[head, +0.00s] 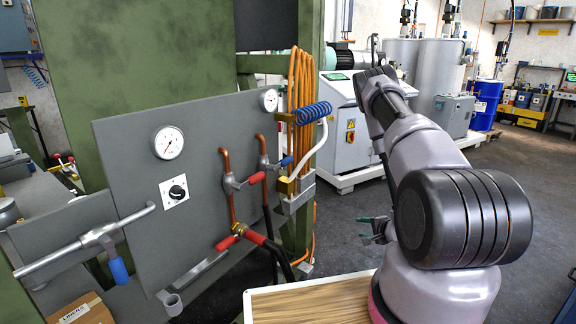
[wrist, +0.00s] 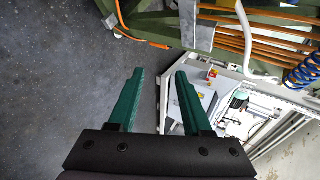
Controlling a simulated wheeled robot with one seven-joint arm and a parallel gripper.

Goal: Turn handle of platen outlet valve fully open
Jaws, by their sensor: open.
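Several lever valves show on the grey panel in the head view; no readable label tells me which one is the platen outlet valve. One valve with a red handle (head: 257,178) sits mid-right on copper pipe. Beside it is a valve with a blue handle (head: 286,161). Lower down are red handles (head: 227,243) by a brass fitting. A valve with a blue handle (head: 118,270) sits on the pipe at lower left. My gripper (head: 366,228) has green fingers and is right of the panel, apart from all valves. In the wrist view my gripper (wrist: 159,75) is open and empty; no valve handle shows clearly there.
Orange hoses (head: 300,85) and a blue coiled hose (head: 313,113) hang at the panel's right edge, beside the green frame (head: 305,225). A white cabinet (head: 348,125) stands behind. A wooden-topped surface (head: 310,303) is in front. Dark floor (head: 340,235) is open on the right.

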